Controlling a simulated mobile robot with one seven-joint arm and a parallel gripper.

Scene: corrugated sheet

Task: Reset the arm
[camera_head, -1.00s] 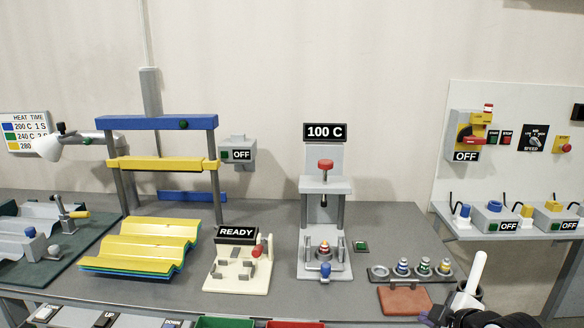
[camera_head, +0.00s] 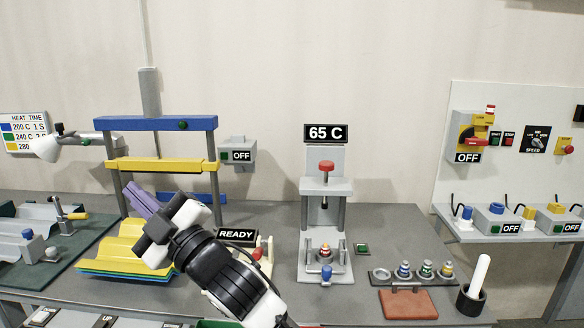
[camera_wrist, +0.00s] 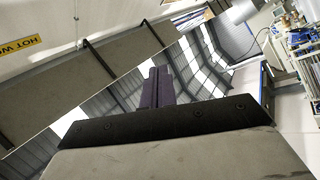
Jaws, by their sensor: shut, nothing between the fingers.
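My gripper (camera_head: 145,204) shows in the head view at left centre, in front of the yellow corrugated sheets (camera_head: 122,248) and the blue and yellow frame. Its purple fingers are together with nothing between them, and they point up and left. In the wrist view the fingers (camera_wrist: 157,88) stand close together above the dark gripper body. My arm reaches in from the bottom middle of the head view and hides part of the sheets and of the READY fixture (camera_head: 237,236).
A small press (camera_head: 325,215) under a 65 C display (camera_head: 325,133) stands mid-bench. To its right are a tray of coloured rings (camera_head: 413,272), a reddish block (camera_head: 408,304) and a black cup (camera_head: 470,301) holding a white stick. A lamp (camera_head: 45,147) is at the far left.

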